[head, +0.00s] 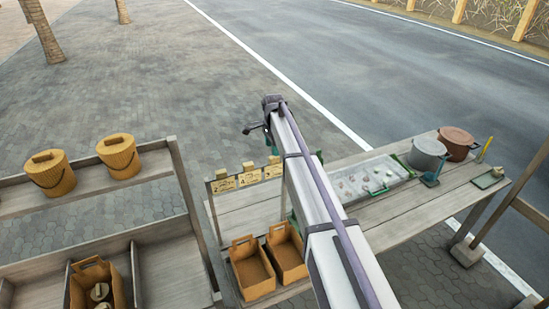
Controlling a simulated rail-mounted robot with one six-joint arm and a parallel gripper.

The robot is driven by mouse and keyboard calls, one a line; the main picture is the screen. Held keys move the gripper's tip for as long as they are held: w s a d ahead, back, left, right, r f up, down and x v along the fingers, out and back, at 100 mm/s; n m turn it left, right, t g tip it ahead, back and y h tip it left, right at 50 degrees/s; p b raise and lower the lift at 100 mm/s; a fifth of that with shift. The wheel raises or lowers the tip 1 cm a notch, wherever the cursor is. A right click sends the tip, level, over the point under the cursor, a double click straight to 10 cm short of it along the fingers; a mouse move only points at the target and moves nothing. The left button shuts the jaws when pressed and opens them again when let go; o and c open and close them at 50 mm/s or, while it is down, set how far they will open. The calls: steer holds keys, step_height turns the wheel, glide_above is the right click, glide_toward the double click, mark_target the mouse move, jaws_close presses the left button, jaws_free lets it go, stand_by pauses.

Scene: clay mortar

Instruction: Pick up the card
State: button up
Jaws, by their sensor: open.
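Three tan cards with dark markings, a left card (223,184), a middle card (249,178) and a right card (273,170), stand in a row along a rail at the left end of the wooden table (400,213). Their print is too small to read, and I cannot tell which one the task means. My gripper (250,128) is small in view at the far end of my arm, beyond the cards and apart from them. It is open, and nothing shows in it. My arm crosses the picture and hides part of the table.
Two paper bags, a left bag (250,270) and a right bag (287,252), stand before the cards. A tray (398,166), a grey pot (427,153) and a brown pot (458,143) occupy the table's right. Shelves (90,190) with baskets stand left.

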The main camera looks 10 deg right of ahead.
mark_target(274, 160)
step_height(274, 160, down, 8)
steer(key=b, duration=0.8)
steer(key=shift+s+r+p, duration=0.1)
steer(key=shift+r+p, duration=0.1)
steer(key=shift+p, duration=0.1)
steer(key=shift+c, duration=0.4)
steer(key=c, duration=0.8)
steer(key=shift+c, duration=0.2)
steer(key=shift+r, duration=0.1)
steer(key=shift+r+p, duration=0.35)
steer(key=shift+p, duration=0.1)
step_height(274, 160, up, 4)
steer(key=p, duration=0.3)
steer(key=shift+f+p, duration=0.2)
steer(key=shift+p, duration=0.1)
steer(key=s+a+f+b, duration=0.1)
steer(key=s+a, duration=1.2)
steer(key=shift+d+r+p, duration=0.15)
steer(key=shift+r+p, duration=1)
steer(key=shift+d+r+p, duration=0.1)
steer(key=shift+r+p, duration=1)
